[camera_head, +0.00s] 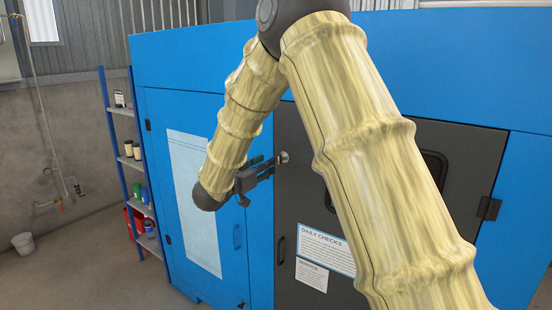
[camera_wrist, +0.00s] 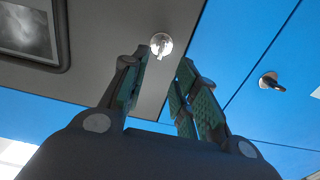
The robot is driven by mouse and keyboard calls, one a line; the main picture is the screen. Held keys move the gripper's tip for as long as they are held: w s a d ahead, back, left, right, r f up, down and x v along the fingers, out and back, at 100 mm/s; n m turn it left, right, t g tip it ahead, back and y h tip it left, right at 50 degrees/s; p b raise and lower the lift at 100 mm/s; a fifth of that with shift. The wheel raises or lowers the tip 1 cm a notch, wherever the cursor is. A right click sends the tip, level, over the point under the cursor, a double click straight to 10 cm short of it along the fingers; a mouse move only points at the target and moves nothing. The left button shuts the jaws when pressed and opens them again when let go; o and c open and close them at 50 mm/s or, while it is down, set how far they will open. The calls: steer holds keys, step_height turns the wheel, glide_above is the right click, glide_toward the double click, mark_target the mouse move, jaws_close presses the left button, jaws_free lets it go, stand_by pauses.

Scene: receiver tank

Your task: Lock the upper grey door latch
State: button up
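The upper grey door latch (camera_head: 284,157) is a small round silver piece near the top left edge of the grey door (camera_head: 290,195). In the wrist view the latch (camera_wrist: 160,44) has a silver disc with a short tab across it. My gripper (camera_head: 270,166) is beside the latch, just left of it in the head view. In the wrist view my gripper (camera_wrist: 163,64) is open, with a gap between its green-padded fingers. The latch shows just beyond the fingertips, and nothing is held. I cannot tell whether a finger touches it.
A second latch (camera_wrist: 270,81) with a dark tab sits on the neighbouring blue panel. The blue door (camera_head: 236,270) carries a pale sheet (camera_head: 195,200). A shelf rack (camera_head: 127,165) stands left of the blue cabinet. A white bucket (camera_head: 23,243) stands on the floor at far left.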

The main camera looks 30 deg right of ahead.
steer(key=p+x, duration=0.1)
steer(key=x, duration=0.6)
steer(key=shift+p, duration=0.4)
steer(key=shift+c, duration=0.3)
jaws_close()
